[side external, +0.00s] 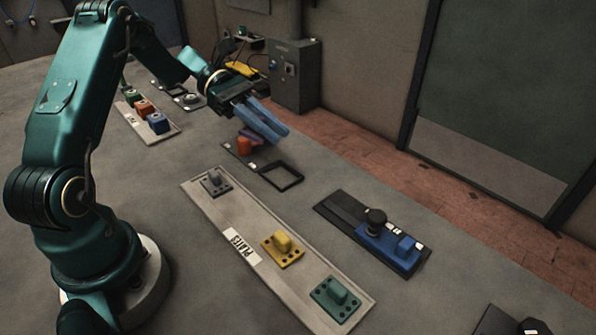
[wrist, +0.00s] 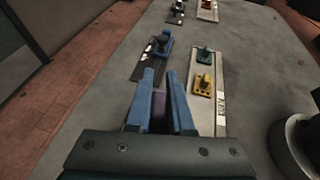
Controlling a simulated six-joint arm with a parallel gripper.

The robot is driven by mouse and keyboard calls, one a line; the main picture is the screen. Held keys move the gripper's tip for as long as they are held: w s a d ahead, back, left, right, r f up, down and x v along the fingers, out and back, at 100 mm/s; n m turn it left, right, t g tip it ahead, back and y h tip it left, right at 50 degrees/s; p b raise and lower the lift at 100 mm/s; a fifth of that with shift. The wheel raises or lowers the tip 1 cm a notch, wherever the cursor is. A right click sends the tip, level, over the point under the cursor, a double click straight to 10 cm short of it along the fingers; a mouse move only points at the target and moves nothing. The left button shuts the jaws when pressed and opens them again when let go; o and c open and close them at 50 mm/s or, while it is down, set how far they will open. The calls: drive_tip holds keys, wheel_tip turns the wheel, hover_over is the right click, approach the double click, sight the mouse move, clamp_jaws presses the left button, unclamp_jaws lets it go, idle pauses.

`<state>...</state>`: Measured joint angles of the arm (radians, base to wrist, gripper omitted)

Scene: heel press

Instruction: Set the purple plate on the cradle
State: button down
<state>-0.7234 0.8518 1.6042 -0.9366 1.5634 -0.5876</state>
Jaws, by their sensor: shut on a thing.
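My gripper (side external: 276,130) is raised above the table with its blue fingers shut. In the wrist view, a purple piece (wrist: 158,98), which looks like the purple plate, shows between the fingers (wrist: 161,73). Most of it is hidden by the fingers. The side view does not show it clearly. An open black square frame (side external: 294,184) lies on the table in front of and below my gripper, and may be the cradle.
A board marked PLATES (side external: 208,213) holds a grey plate (side external: 215,184), a yellow plate (side external: 282,248) and a teal plate (side external: 336,297). A blue fixture with a black knob (side external: 375,217) stands on a dark base at right. A grey box (side external: 294,85) stands behind.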

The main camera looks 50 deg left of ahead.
sight(290, 183)
drive_tip(key=w+f+g, duration=0.1)
drive_tip(key=w+f+m+g, duration=0.1)
drive_tip(key=f, duration=0.1)
drive_tip(key=w+d+f+m, duration=0.1)
drive_tip(key=f, duration=0.1)
drive_tip(key=shift+f+g, duration=0.2)
drive_tip(key=shift+g, duration=0.2)
drive_tip(key=shift+d+f, duration=0.25)
drive_tip(key=shift+f, duration=2.3)
drive_tip(key=shift+f, duration=0.45)
drive_tip(key=c, duration=0.7)
unclamp_jaws()
drive_tip(key=shift+r, duration=0.1)
